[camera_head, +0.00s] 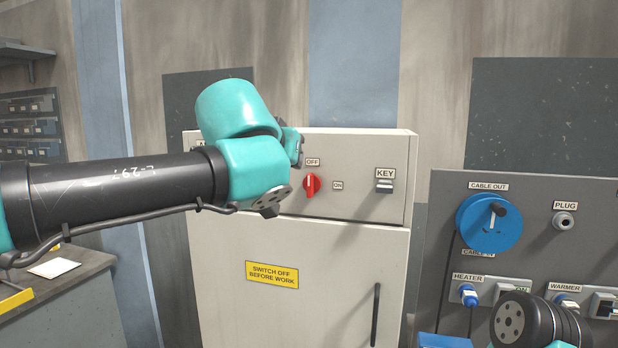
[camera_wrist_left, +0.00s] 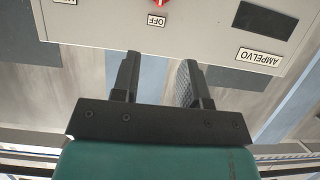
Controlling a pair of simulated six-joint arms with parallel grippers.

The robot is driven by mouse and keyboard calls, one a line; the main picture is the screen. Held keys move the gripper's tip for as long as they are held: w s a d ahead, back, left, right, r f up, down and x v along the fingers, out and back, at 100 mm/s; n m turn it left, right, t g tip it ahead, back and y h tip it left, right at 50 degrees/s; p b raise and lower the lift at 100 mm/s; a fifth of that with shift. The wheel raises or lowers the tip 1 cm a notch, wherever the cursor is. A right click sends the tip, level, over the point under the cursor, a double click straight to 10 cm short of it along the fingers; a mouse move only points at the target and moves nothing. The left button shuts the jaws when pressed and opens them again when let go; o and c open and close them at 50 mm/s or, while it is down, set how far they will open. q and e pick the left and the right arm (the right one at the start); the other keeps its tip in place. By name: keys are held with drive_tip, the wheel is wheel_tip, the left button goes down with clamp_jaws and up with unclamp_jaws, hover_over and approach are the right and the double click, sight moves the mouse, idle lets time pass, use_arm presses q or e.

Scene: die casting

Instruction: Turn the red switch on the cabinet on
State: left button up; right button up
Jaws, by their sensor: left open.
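The red switch (camera_head: 312,185) is on the upper front of the cabinet (camera_head: 345,265). Its handle stands vertical, in line with the OFF label (camera_head: 313,162) above it; the ON label (camera_head: 338,185) is to its right. The wrist view shows only the switch's edge (camera_wrist_left: 152,2) at the top, upside down, with the OFF label beneath it. My left gripper (camera_wrist_left: 160,60) is open and empty, apart from the switch, its fingers pointing toward the panel. In the head view my left wrist hides its fingers. My right arm shows at lower right; its gripper is out of sight.
A KEY fitting (camera_head: 385,186) is right of the switch. A yellow warning label (camera_head: 271,275) and a dark door handle (camera_head: 376,315) are below. A grey panel (camera_head: 590,240) with a blue cable reel (camera_head: 487,235) and plugs stands at right. An AMPELVO label (camera_wrist_left: 260,57) shows in the wrist view.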

sight(309, 176)
use_arm(q)
drive_tip(key=shift+w, duration=0.15)
drive_tip(key=x, duration=1.7)
drive_tip(key=shift+d+f, duration=0.15)
drive_tip(key=shift+f, duration=0.05)
clamp_jaws()
